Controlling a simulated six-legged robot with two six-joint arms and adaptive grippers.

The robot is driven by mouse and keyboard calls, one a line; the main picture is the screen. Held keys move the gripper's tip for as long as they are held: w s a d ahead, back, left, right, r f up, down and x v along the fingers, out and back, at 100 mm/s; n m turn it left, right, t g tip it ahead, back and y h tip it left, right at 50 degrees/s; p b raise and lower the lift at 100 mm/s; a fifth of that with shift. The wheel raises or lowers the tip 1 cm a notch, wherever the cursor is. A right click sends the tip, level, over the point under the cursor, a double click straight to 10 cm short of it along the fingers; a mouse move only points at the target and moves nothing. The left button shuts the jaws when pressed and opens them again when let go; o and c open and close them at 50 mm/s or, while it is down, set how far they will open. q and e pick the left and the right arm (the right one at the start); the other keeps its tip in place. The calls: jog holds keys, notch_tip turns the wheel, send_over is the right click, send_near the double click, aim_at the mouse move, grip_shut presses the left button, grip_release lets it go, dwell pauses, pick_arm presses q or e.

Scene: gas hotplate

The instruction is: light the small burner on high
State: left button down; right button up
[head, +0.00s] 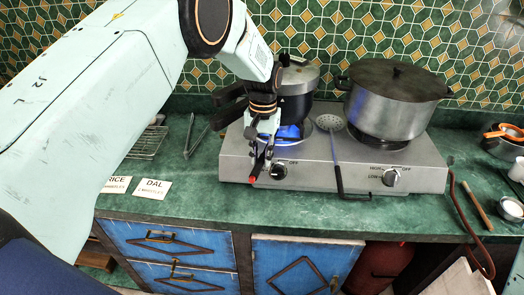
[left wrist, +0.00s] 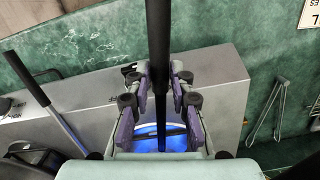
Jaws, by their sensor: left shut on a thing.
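The steel gas hotplate (head: 330,160) stands on the green counter. A blue flame (head: 289,132) burns at its left burner, under a dark pot with a lid (head: 297,85); the blue glow also shows in the left wrist view (left wrist: 160,130). The left knob (head: 279,171) has OFF printed to its right; its exact setting is unclear. The right knob (head: 391,177) has HIGH, OFF and LOW marks. My left gripper (head: 262,160) is shut on a long dark rod (left wrist: 158,40), maybe a lighter, in front of the left burner beside the left knob. My right gripper is out of view.
A large lidded steel pot (head: 395,105) stands on the right burner. A skimmer (head: 335,150) lies across the hotplate, its black handle over the front edge. Tongs (head: 195,135), a wire rack (head: 148,143) and two cards (head: 152,188) lie left. A red hose (head: 465,215) hangs right.

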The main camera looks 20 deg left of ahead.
pick_arm(q)
jog(key=shift+f, duration=0.1)
jog(key=s+d+r+p, duration=0.1)
jog(key=s+p, duration=0.7)
jog(key=s, duration=0.8)
jog(key=shift+s+d+r, duration=0.2)
jog(key=shift+s+r, duration=0.2)
jog(key=shift+r, duration=0.2)
jog(key=shift+w+f, duration=0.1)
